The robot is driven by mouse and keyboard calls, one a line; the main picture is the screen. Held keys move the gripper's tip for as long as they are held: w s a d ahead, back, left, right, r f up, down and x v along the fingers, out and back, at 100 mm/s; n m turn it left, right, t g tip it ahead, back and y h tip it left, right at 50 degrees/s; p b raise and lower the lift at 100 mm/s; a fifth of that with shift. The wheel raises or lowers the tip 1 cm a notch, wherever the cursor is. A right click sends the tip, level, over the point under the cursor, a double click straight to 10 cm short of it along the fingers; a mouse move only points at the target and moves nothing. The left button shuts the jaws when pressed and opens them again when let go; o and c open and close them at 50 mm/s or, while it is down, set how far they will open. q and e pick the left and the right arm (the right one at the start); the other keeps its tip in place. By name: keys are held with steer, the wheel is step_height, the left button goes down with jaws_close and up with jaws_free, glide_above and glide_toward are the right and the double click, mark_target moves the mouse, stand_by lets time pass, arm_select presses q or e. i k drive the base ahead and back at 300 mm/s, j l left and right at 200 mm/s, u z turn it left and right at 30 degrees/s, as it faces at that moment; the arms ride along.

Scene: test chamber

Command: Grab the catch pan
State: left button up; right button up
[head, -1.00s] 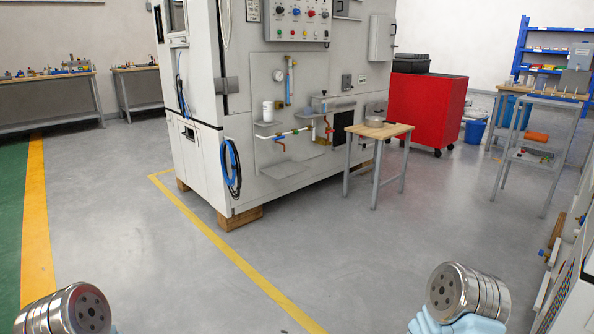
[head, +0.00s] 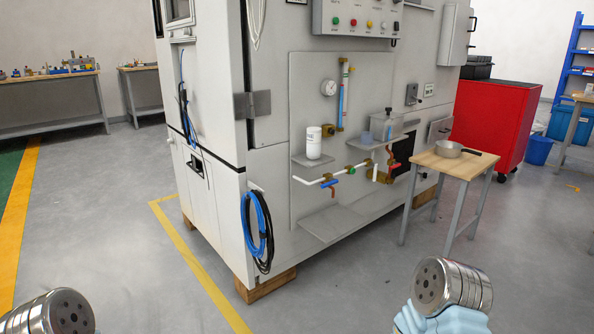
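A small round metal pan (head: 449,149) with a dark handle pointing right sits on a wooden-topped stool-like table (head: 457,165) to the right of the large grey test chamber. It looks like the catch pan. Only rounded metal parts of my two arms show, at the bottom left and bottom right. Neither gripper is in view. Both arms are well short of the pan.
The grey chamber (head: 270,185) fills the middle, with pipes, a white canister (head: 313,142) on a small shelf, and a hanging blue hose (head: 256,232). A red cabinet (head: 494,122) stands behind the small table. The grey floor in front is clear.

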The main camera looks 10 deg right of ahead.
mark_target(458, 151)
steer(key=i+l, duration=0.35)
steer(key=i+l+u, duration=0.1)
steer(key=i+l, duration=0.25)
steer(key=l, duration=0.2)
steer(key=i+l, duration=0.35)
steer(key=i+l+u, duration=0.1)
steer(key=i+l, duration=0.25)
steer(key=l, duration=0.2)
